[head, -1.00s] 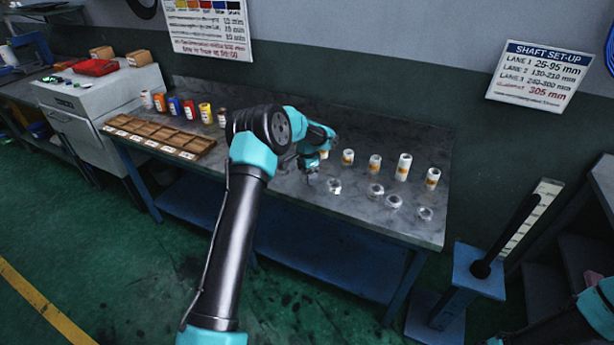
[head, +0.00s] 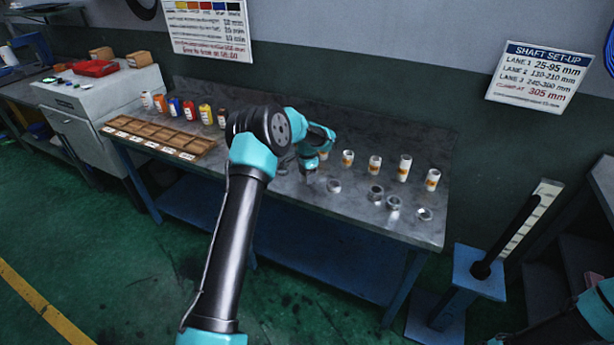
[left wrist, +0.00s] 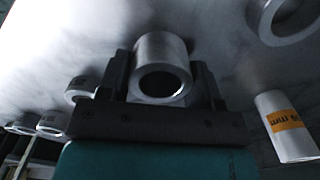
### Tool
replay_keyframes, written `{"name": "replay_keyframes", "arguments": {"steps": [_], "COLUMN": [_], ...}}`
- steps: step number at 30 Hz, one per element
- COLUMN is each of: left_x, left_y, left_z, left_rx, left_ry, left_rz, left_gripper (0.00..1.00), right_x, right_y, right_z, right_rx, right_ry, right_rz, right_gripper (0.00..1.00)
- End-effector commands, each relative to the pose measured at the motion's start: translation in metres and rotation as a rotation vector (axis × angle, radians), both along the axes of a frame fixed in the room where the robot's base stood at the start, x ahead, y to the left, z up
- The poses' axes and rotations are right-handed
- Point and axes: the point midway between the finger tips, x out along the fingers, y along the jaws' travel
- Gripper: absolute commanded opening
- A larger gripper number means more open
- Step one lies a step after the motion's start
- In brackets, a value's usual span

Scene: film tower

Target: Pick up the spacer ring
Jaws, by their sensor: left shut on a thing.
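My left gripper (head: 309,178) is low over the grey bench, beside the row of loose rings. In the left wrist view a silver spacer ring (left wrist: 163,68) sits between the two dark fingers of the gripper (left wrist: 160,75), which is shut on it. The ring's open bore faces the camera. In the head view the held ring is too small and covered to make out clearly. Several other metal rings stay on the bench, the closest one (head: 334,186) just right of the gripper. My right gripper is not in view.
White cylinders with orange labels (head: 404,168) stand behind the rings on the bench (head: 330,212). A wooden compartment tray (head: 160,138) and several coloured containers (head: 206,114) are at the left. A blue stand with a dark rod (head: 480,270) is off the bench's right end.

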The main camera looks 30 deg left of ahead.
Motion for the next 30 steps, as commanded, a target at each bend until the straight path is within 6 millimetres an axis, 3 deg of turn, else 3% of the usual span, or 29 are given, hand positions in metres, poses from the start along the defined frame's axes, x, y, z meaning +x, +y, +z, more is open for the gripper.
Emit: {"name": "replay_keyframes", "arguments": {"steps": [8, 15, 23, 30], "left_x": [0.0, -0.001, -0.027, -0.065], "left_y": [0.0, 0.0, -0.016, -0.039], "left_z": [0.012, 0.038, 0.039, 0.043], "left_rx": [0.0, -0.001, 0.001, 0.0], "left_ry": [-0.001, -0.001, 0.001, 0.001], "left_rz": [0.0, 0.001, -0.002, -0.002], "left_gripper": [0.27, 0.27, 0.27, 0.27], "right_x": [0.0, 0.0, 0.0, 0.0], "right_y": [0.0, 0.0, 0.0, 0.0], "right_z": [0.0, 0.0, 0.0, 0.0], "right_rx": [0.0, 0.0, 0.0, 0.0], "right_ry": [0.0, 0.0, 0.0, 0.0], "right_rz": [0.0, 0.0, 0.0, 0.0], "right_gripper": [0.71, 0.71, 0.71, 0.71]}}
